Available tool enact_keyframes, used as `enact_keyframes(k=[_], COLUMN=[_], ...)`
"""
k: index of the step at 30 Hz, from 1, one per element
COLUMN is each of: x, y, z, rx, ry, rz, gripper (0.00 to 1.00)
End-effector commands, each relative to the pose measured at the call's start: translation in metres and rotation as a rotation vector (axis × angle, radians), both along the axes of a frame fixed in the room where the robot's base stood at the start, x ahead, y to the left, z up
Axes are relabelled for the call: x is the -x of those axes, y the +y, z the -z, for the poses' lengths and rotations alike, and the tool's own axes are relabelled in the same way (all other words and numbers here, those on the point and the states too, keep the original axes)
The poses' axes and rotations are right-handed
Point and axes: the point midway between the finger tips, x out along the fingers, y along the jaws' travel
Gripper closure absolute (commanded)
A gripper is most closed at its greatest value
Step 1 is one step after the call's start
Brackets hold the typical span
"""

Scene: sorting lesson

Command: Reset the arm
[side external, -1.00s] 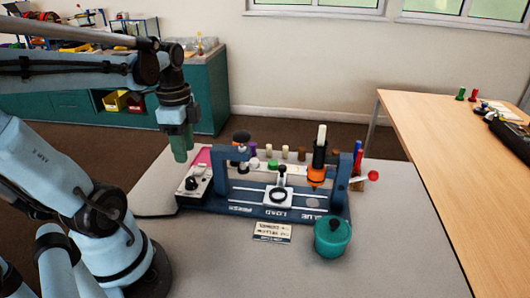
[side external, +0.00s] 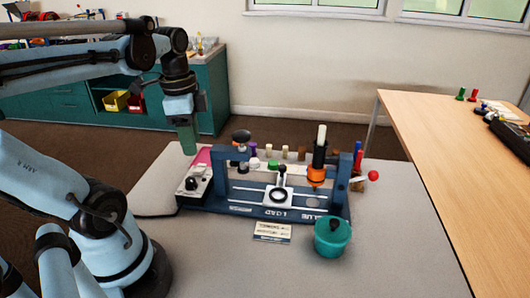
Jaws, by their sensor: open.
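My gripper (side external: 188,140) hangs from my arm at the upper left, pointing down with green fingers. It is in the air above the table's back left edge, apart from everything on the table. No object shows between its fingers. The individual fingertips are too small to tell apart. Below and right of it stands the blue press rig (side external: 263,211) with its two uprights.
A grey control box (side external: 194,184) sits at the rig's left. A teal lidded pot (side external: 332,240) and a small label card (side external: 272,231) stand in front. Several coloured pegs line the back. The grey table (side external: 210,265) is clear at front. A wooden table (side external: 450,165) stands right.

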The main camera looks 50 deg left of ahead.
Motion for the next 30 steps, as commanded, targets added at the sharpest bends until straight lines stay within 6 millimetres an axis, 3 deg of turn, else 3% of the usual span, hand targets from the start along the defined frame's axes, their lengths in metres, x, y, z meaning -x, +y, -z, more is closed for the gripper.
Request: enact_keyframes(k=[7, 12, 18, 30], x=[-0.015, -0.053, -0.076, -0.080], y=[-0.069, -0.095, -0.114, -0.118], z=[0.015, 0.029, 0.030, 0.029], rx=[0.056, 0.093, 0.167, 0.185], ry=[-0.121, -0.363, -0.528, -0.558], rz=[-0.300, -0.439, -0.508, -0.521], gripper=[0.59, 0.59, 0.59, 0.59])
